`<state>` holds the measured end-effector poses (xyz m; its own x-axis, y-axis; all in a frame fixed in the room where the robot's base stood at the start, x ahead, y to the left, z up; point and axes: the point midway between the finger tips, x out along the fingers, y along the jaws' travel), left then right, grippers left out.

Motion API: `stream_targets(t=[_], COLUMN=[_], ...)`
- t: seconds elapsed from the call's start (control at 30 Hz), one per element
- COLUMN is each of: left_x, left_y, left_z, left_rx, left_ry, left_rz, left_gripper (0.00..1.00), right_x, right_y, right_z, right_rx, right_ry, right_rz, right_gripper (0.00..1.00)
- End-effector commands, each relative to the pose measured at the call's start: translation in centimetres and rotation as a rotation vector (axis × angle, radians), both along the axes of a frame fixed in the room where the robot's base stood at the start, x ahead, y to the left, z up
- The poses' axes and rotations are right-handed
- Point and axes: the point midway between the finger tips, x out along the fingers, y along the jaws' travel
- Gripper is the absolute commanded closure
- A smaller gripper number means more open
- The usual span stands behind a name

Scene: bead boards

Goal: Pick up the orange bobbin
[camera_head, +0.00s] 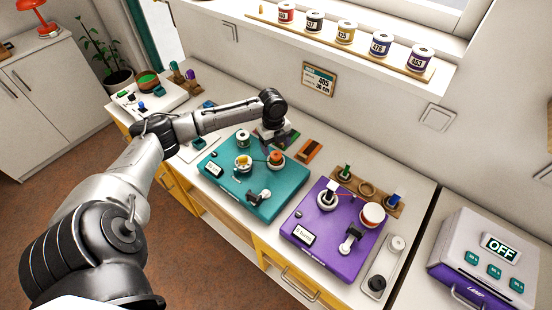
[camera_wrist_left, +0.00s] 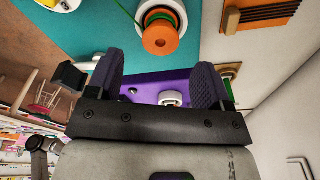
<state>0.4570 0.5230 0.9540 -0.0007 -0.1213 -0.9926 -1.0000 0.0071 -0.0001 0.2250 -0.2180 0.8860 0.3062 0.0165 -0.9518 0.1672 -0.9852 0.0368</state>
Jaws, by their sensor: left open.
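The orange bobbin (camera_head: 276,157) sits upright on a white holder on the teal board (camera_head: 285,194). In the left wrist view the orange bobbin (camera_wrist_left: 161,39) shows near the top centre, with a green thread beside it and a green and white rim around its base. My left gripper (camera_head: 268,143) is above the far side of the teal board, close to the bobbin. In the left wrist view my left gripper (camera_wrist_left: 157,78) has its two dark fingers spread apart with nothing between them; the bobbin lies beyond the fingertips. My right gripper is in neither view.
A grey machine (camera_head: 490,258) reading OFF is at far right. Numbered spools line the sill (camera_head: 420,73).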

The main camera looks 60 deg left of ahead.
Motion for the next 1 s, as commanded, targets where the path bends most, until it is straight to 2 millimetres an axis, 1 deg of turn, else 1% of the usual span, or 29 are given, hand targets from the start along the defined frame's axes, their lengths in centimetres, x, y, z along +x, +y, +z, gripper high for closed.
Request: stream_targets(t=[0.17, 0.27, 0.5, 0.6, 0.83, 1.0], left_x=[0.0, 0.0, 0.0, 0.0, 0.0, 0.0], left_y=[0.0, 0.0, -0.1, -0.3, -0.2, -0.2], left_z=[-0.6, -1.4, -4.5, -5.3, -5.4, -5.4], left_rx=[0.001, 0.000, 0.000, 0.000, 0.001, 0.001], left_ry=[0.001, 0.002, 0.001, 0.001, 0.000, 0.000], left_rz=[0.000, 0.001, 0.001, 0.000, 0.000, 0.000], left_gripper=[0.26, 0.26, 0.26, 0.26, 0.26, 0.43], right_x=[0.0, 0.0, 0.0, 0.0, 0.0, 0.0], right_y=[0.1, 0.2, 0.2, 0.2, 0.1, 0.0], right_z=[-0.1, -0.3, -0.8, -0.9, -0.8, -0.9], right_rx=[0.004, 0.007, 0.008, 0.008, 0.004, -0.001], right_ry=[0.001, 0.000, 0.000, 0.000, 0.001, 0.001], right_rz=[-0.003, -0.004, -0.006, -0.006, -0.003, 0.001], right_gripper=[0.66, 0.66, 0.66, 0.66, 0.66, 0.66])
